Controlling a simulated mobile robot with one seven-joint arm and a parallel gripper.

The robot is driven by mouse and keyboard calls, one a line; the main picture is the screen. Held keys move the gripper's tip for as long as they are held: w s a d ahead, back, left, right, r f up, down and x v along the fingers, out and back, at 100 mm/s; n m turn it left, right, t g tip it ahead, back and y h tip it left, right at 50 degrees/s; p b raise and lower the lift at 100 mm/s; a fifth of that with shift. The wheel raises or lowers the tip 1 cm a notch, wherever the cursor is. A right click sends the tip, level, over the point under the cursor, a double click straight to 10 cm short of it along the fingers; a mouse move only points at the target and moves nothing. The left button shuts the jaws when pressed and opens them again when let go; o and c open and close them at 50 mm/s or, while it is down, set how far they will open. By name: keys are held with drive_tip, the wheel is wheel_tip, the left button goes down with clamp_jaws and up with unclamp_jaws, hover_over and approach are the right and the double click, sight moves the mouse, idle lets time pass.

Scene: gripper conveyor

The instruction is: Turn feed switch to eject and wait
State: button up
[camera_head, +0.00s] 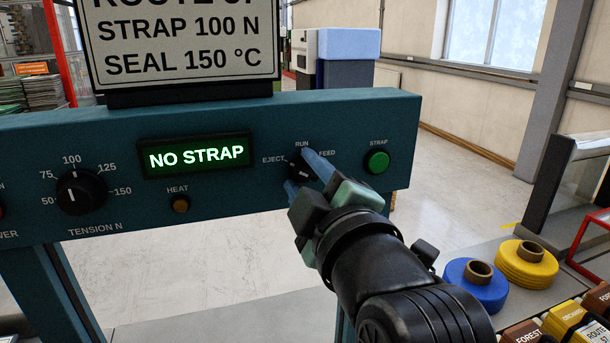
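The feed switch (299,170) is a dark round knob on the teal control panel (225,208), with EJECT, RUN and FEED printed around it. My gripper (304,172) is at the knob, with one blue finger on its upper right and one on its lower left. The fingers are apart around the knob; I cannot tell whether they touch it. They partly hide the knob, and which label it points to is unclear.
A green STRAP button (377,161) is close to the right of my gripper. The tension dial (81,192) and an amber HEAT lamp (180,204) are to the left. Blue (475,285) and yellow (527,264) strap rolls stand at the lower right, near several labelled boxes.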

drive_tip(key=shift+s, duration=0.1)
drive_tip(key=b+v, duration=0.9)
drive_tip(key=v, duration=0.3)
drive_tip(key=shift+s, duration=0.35)
drive_tip(key=shift+d, duration=0.15)
drive_tip(key=shift+r, duration=0.1)
